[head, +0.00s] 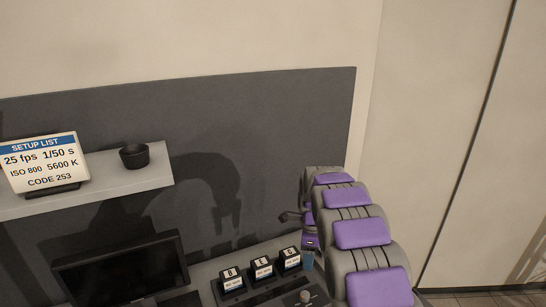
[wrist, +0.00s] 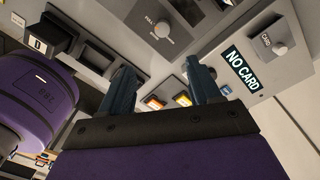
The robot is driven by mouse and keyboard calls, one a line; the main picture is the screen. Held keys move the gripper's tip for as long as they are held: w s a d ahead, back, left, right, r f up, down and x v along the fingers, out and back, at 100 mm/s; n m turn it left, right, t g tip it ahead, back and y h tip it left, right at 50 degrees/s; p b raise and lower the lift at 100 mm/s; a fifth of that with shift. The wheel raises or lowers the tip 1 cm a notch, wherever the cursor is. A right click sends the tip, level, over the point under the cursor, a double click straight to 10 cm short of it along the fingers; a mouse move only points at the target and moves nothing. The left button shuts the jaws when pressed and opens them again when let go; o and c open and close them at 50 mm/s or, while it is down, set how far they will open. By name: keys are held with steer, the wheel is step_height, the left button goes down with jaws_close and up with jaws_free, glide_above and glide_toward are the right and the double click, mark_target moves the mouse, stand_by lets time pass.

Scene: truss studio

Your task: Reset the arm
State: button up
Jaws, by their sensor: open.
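My arm, with purple and grey links, rises from the bottom right in the head view. Its far end is folded away, and a dark tip that looks like part of my gripper juts out to the left above the console. In the wrist view my gripper (wrist: 162,85) has two dark fingers set well apart. It is open and nothing shows between the fingers. Beyond them is a grey panel with a "NO CARD" label (wrist: 241,70), an orange button (wrist: 154,103) and a yellow button (wrist: 182,99).
Small black blocks lettered B (head: 232,281), E (head: 262,269) and C (head: 290,259) stand on the console left of my arm. A monitor (head: 122,270) is farther left. Above it a shelf (head: 110,183) bears a setup sign (head: 43,163) and a black cup (head: 134,156).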

steer(key=s+r+n+b, duration=0.1)
steer(key=s+r+n, duration=0.35)
steer(key=s, duration=0.75)
steer(key=s+r+n+b, duration=0.2)
steer(key=s+r+n, duration=0.3)
steer(key=s, duration=0.6)
steer(key=s+f+n+b, duration=0.1)
steer(key=s+n, duration=0.4)
steer(key=s, duration=0.6)
steer(key=s+f+n+g, duration=0.1)
steer(key=s+f+n, duration=0.2)
steer(key=s, duration=0.9)
steer(key=n, duration=0.3)
steer(key=shift+b, duration=0.4)
steer(key=shift+w+a+n, duration=0.1)
steer(key=shift+n, duration=0.15)
steer(key=shift+c, duration=0.2)
